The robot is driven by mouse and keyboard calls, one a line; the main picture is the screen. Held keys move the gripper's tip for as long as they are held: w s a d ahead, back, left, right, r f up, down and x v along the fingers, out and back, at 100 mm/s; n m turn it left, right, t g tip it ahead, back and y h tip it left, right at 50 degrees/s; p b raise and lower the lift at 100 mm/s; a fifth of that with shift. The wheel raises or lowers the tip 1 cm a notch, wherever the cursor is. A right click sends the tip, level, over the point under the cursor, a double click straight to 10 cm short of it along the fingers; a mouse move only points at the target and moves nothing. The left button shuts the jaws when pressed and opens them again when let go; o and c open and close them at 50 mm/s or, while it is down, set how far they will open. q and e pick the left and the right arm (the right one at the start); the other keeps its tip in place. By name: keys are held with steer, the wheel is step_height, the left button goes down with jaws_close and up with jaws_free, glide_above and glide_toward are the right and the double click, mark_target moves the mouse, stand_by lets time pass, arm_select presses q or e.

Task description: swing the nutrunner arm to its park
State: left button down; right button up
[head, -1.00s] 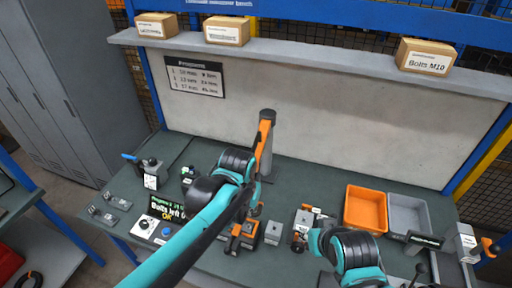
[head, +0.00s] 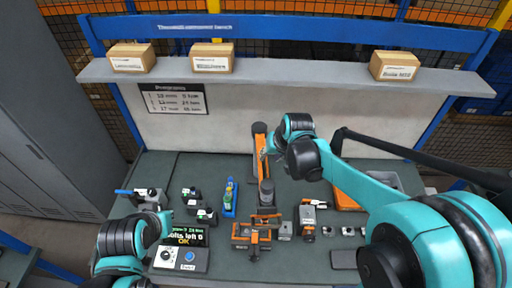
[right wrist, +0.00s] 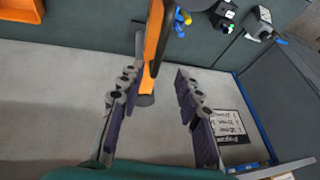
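The nutrunner arm (head: 261,160) is an orange bar with dark grey ends, standing out over the middle of the bench near the back panel. My right gripper (head: 268,153) reaches it from the right in the head view. In the right wrist view the orange bar (right wrist: 155,40) comes down from the top, its end between the spread fingers of my right gripper (right wrist: 158,110). The fingers are open, with a gap visible on the right side. My left gripper (head: 164,218) is low at the left beside the display; its fingers are too unclear to read.
A display (head: 180,236) reads "Bolts left 0 OK". A blue holder (head: 230,198), an orange fixture (head: 255,232) and an orange bin (head: 346,202) stand on the bench. Boxes (head: 212,60) sit on the shelf (head: 290,74) above. A program sign (head: 173,99) hangs on the panel.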

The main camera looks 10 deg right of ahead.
mark_target(264, 163)
steer(key=x, duration=0.8)
steer(key=shift+w+r, duration=0.1)
steer(key=shift+w, duration=0.1)
steer(key=shift+d, duration=0.15)
jaws_close()
